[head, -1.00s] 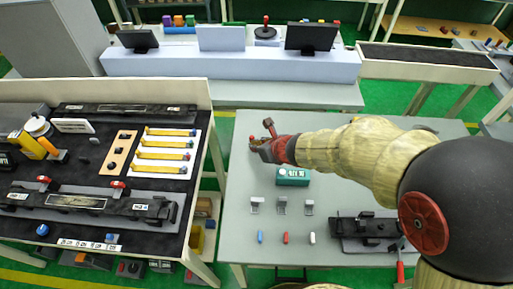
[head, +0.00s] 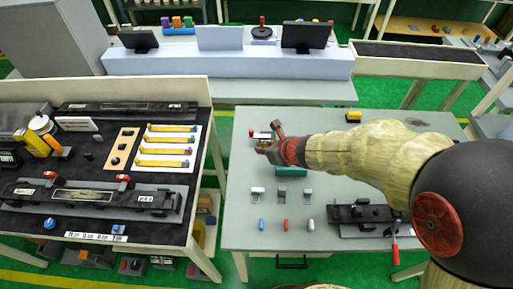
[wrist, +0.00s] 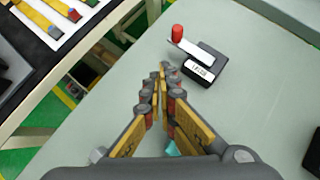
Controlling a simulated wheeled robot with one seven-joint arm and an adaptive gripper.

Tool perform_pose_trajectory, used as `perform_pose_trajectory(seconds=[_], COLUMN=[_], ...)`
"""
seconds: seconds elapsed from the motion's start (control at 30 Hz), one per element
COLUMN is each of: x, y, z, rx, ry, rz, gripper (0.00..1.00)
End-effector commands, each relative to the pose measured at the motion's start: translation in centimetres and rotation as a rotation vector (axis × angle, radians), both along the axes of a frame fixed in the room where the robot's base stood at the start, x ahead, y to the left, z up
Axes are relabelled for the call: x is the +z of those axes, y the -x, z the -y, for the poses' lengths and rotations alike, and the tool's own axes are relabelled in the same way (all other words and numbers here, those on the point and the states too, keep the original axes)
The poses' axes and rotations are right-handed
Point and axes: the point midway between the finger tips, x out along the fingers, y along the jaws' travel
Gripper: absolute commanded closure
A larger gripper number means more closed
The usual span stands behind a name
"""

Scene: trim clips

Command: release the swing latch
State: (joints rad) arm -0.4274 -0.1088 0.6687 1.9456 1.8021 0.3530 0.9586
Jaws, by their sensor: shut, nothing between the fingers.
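The swing latch (wrist: 205,66) is a dark block with a white label on the grey table. A pale arm reaches from it to the upper left and ends in an upright red knob (wrist: 177,33). In the head view the latch (head: 263,134) shows just beyond my gripper, partly hidden by it. My gripper (wrist: 166,72) is shut and empty. Its fingertips are beside the block's left end, on the near side of the pale arm and knob. I see a gap to the knob; whether the fingers touch the block I cannot tell.
The grey table (head: 240,215) carries a row of small clips (head: 282,192), several coloured pegs (head: 285,225) and a black fixture (head: 358,214) with a red handle. A yellow block (head: 353,117) lies behind my arm. A dark work table (head: 100,165) stands left, across a gap.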

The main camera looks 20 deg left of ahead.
Motion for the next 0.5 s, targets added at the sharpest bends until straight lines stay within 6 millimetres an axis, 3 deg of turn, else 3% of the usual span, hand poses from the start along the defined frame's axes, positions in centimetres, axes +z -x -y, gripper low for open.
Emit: perform_pose_trajectory(seconds=[0.3, 0.5], x=[3.9, 5.5], y=[2.7, 4.1], z=[2.4, 3.6], rx=[-0.002, -0.001], ry=[0.000, 0.002], rz=[0.001, -0.001], gripper=[1.00, 1.00])
